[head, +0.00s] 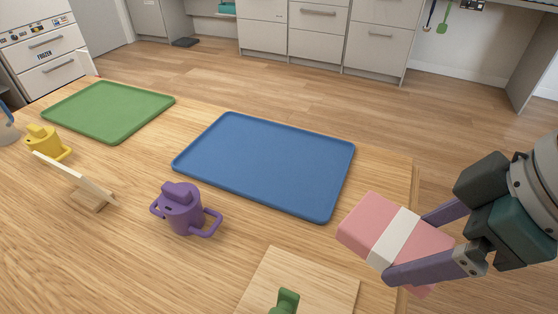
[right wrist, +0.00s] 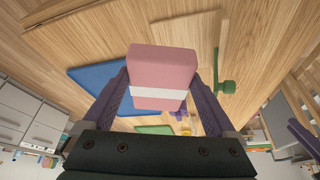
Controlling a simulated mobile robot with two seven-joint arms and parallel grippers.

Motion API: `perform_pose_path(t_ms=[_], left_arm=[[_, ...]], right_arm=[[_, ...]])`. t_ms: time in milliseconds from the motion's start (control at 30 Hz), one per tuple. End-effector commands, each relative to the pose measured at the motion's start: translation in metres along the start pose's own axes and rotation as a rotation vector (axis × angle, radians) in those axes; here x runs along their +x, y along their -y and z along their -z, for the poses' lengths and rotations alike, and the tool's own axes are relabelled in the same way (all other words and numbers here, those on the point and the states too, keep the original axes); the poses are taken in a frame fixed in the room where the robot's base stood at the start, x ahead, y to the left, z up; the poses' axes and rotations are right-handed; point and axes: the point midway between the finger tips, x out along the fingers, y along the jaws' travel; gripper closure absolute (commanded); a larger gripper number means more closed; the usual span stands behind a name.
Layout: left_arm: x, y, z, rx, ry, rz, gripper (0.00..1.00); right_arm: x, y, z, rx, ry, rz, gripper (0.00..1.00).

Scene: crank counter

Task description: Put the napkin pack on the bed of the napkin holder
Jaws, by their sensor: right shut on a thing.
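The napkin pack (head: 395,238) is a pink block with a white band. My right gripper (head: 428,240) is shut on it, with a purple finger on each side, and holds it near the table's right edge. The pack also shows between the fingers in the right wrist view (right wrist: 163,65). A pale wooden board with a green upright part (head: 285,300) is cut off at the bottom of the head view; it looks like the napkin holder, its bed (head: 325,280) bare where visible. Purple bars at the right edge of the wrist view may be my left gripper (right wrist: 303,134); its jaws are unclear.
A blue tray (head: 265,165) and a green tray (head: 108,110) lie empty. A purple pot (head: 183,210), a yellow pot (head: 47,143) and a tilted wooden stand (head: 75,180) stand at the left. Bare table lies between the purple pot and the pale board.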

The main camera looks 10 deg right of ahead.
Motion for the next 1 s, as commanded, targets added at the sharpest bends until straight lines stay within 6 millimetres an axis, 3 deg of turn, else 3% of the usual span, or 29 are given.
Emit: perform_pose_path(t_ms=[33, 200, 300, 400, 533, 1000], left_arm=[[0.017, 0.0, -0.006, 0.002, 0.002, 0.002, 0.5], [0.036, 0.002, -0.014, 0.008, 0.005, 0.007, 0.5], [0.041, 0.002, -0.015, 0.009, 0.006, 0.009, 0.5], [0.042, 0.002, -0.016, 0.01, 0.006, 0.009, 0.5], [0.041, 0.002, -0.015, 0.009, 0.005, 0.009, 0.5], [0.044, 0.0, -0.015, 0.003, 0.003, 0.003, 0.5]], right_arm=[[0.029, 0.0, -0.032, -0.036, 0.017, 0.022, 0.74], [0.071, -0.001, -0.102, -0.196, 0.011, 0.085, 0.74], [0.08, 0.0, -0.125, -0.259, 0.005, 0.11, 0.74], [0.084, 0.001, -0.133, -0.292, -0.002, 0.123, 0.74], [0.091, 0.009, -0.117, -0.304, -0.012, 0.13, 0.74], [0.138, 0.051, -0.004, -0.306, -0.008, 0.13, 0.74]])
